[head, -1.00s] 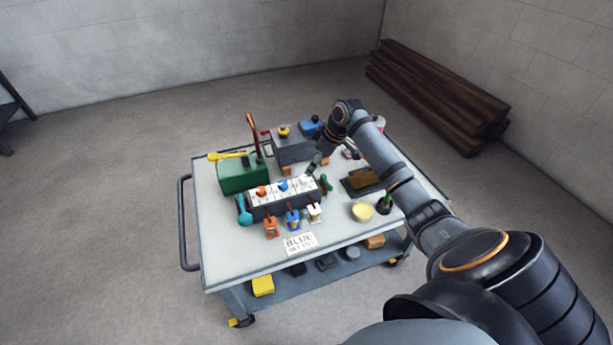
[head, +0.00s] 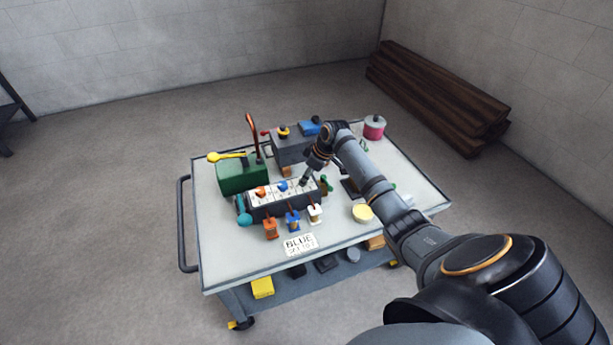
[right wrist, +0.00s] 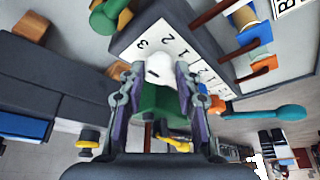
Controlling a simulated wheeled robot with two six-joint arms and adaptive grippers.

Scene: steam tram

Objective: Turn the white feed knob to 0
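The white feed knob (right wrist: 158,70) sits on the white numbered panel (right wrist: 172,38) of the dark box (head: 285,205) on the cart. In the right wrist view it lies between the two fingertips of my right gripper (right wrist: 159,76), which are apart on either side of it; I cannot tell if they touch it. The digits 3, 2 and 1 show beside the knob; its setting is unclear. In the head view my right gripper (head: 306,181) is over the right end of the panel and hides the knob. My left gripper is not in view.
An orange knob (head: 261,191) and a blue knob (head: 283,186) share the panel. Orange (head: 270,229), blue (head: 293,221) and white (head: 314,213) levers stand in front. A green box (head: 242,177) is behind left. A card (head: 299,245) reading BLUE lies on the cart's front.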

